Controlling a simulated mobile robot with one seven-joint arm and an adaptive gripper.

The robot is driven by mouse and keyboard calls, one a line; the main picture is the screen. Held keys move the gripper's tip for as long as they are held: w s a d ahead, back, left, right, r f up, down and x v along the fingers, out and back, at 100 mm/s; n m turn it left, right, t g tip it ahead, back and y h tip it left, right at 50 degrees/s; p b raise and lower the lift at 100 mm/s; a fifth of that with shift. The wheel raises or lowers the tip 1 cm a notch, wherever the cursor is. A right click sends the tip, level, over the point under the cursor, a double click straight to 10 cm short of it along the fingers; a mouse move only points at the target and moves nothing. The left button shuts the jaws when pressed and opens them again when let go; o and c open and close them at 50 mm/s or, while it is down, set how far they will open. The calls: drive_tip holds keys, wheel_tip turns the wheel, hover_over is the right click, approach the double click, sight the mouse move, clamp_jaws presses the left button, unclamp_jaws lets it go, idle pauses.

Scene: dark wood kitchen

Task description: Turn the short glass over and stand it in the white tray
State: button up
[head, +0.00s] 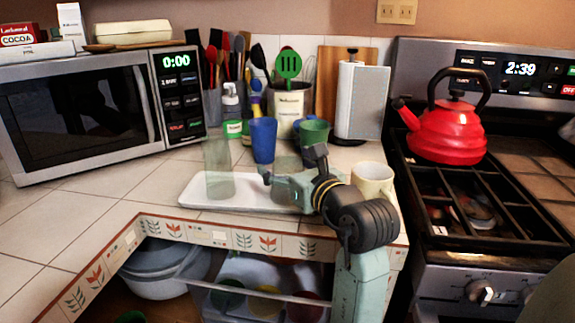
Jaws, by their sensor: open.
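The white tray (192,191) lies on the tiled counter near its front edge. A tall clear glass (218,168) stands on the tray's left part. A shorter, dim see-through glass (287,160) shows just behind my gripper, at the tray's right part. Its lower part is hidden, and I cannot tell which way up it is. My gripper (270,180) reaches in from the lower right, low over the tray's right half, pointing left. Its jaws are open. Whether the short glass stands between the fingers or behind them is unclear.
A blue cup (263,140) and a green cup (314,132) stand behind the tray. A cream mug (373,180) is close right of my arm. A microwave (90,110) stands left, a stove with a red kettle (447,130) right. The left front counter is clear.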

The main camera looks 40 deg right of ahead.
drive_tip(key=v, duration=1.1)
drive_tip(key=shift+s+a, duration=0.1)
drive_tip(key=shift+s, duration=0.4)
drive_tip(key=shift+w+a, duration=0.1)
